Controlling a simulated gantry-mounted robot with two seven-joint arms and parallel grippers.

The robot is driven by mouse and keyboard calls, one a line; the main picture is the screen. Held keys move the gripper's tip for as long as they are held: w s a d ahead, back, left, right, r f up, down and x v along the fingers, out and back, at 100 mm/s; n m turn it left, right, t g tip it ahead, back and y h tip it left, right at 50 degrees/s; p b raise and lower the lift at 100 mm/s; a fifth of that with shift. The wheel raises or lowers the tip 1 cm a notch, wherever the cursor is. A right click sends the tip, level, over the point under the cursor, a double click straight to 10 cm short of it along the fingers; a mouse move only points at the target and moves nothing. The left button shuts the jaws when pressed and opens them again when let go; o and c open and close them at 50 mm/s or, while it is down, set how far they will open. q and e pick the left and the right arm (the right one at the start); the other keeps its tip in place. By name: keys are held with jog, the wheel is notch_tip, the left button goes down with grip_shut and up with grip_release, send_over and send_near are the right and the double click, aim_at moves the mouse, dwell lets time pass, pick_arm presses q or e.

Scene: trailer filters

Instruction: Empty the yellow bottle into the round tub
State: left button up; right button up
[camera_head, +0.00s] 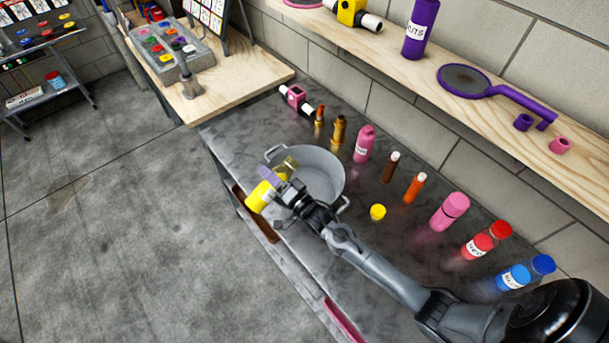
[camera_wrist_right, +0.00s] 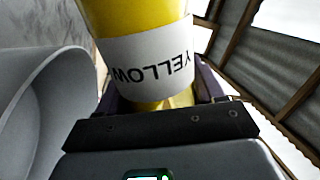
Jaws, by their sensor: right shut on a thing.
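The yellow bottle (camera_head: 259,196) is in my right gripper (camera_head: 276,186) at the near left rim of the round tub. It lies tilted well over, with its yellow body outside the rim and its other end toward the tub. The right wrist view shows its yellow body and white label (camera_wrist_right: 145,60) between the fingers, with the lettering upside down. The round grey tub (camera_head: 325,178) has two handles and stands on the dark counter; its wall also shows in the right wrist view (camera_wrist_right: 50,120). I cannot tell whether anything is flowing out. My left gripper is out of view.
A yellow cap (camera_head: 377,211) sits on the counter right of the tub. Pink (camera_head: 362,147), brown (camera_head: 390,167), orange (camera_head: 414,188), red (camera_head: 479,245) and blue (camera_head: 514,277) containers line the counter. A wooden shelf (camera_head: 420,70) runs above it.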

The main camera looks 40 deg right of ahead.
jog(key=shift+m, duration=0.5)
jog(key=shift+m+b, duration=0.3)
jog(key=shift+b, duration=0.05)
jog(key=shift+d+f+m+h, duration=0.2)
jog(key=shift+d+m+h, duration=0.1)
jog(key=shift+d+m, duration=0.5)
jog(key=shift+r+m+p, duration=0.2)
jog(key=shift+m+p, duration=0.2)
dwell(0.4)
jog(key=shift+r+m+p, duration=0.15)
jog(key=shift+m+p, duration=0.15)
dwell(0.3)
jog(key=shift+r+h, duration=0.1)
jog(key=shift+h, duration=0.3)
dwell(0.3)
jog(key=shift+r+m+p, duration=0.15)
jog(key=shift+m+p, duration=0.2)
jog(key=shift+m, duration=0.05)
jog(key=shift+d, duration=0.15)
dwell(0.8)
